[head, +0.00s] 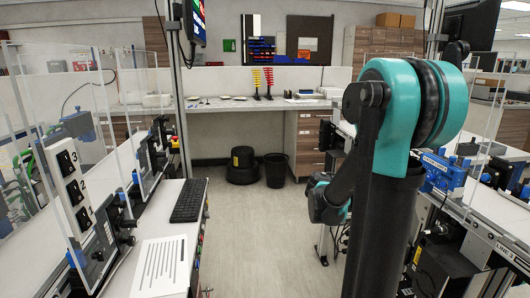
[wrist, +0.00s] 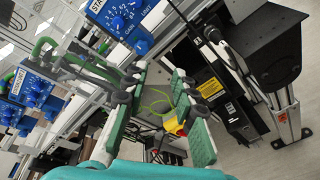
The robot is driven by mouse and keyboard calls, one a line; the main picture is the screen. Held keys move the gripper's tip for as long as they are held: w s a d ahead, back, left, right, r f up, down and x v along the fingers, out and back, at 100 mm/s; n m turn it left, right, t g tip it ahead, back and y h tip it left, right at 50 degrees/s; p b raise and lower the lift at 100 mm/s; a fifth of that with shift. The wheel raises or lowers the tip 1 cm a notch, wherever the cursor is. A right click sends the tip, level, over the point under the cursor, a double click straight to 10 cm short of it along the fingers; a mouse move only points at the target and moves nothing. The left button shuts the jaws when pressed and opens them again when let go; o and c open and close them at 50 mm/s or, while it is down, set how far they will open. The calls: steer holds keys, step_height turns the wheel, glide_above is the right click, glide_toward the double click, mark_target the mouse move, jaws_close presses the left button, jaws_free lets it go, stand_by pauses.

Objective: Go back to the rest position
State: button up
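My gripper (wrist: 160,74) shows in the wrist view with its two green-padded fingers apart. I see nothing held between them; cables and a yellow and red part (wrist: 176,126) show behind the gap. In the head view my teal and black arm stands large at the right, folded, with a lower teal joint beside the right-hand bench. The fingers cannot be made out in the head view.
Blue control units (wrist: 124,20) on a metal frame lie beyond the fingers in the wrist view. The right bench (head: 496,208) carries blue devices. A left bench holds a keyboard (head: 189,201) and clear panels. The floor (head: 240,235) between is free, with a black bin (head: 276,170) at the back.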

steer(key=s+a+f+m+t+y, duration=0.1)
steer(key=s+a+f+m+y, duration=0.1)
steer(key=s+a+f+y, duration=0.4)
steer(key=s+a+f+m+y, duration=0.2)
steer(key=a+f, duration=0.2)
steer(key=f, duration=0.3)
steer(key=s+a+f+m+y, duration=0.2)
steer(key=s+a+f+y, duration=0.1)
steer(key=a, duration=0.4)
steer(key=s+a+f+m+t+y, duration=0.1)
steer(key=s+a+f+m+y, duration=0.1)
steer(key=a, duration=0.5)
steer(key=shift+s+a+f+y, duration=0.2)
steer(key=shift+s+f+y, duration=0.4)
steer(key=shift+s+y, duration=0.45)
steer(key=shift+w, duration=0.15)
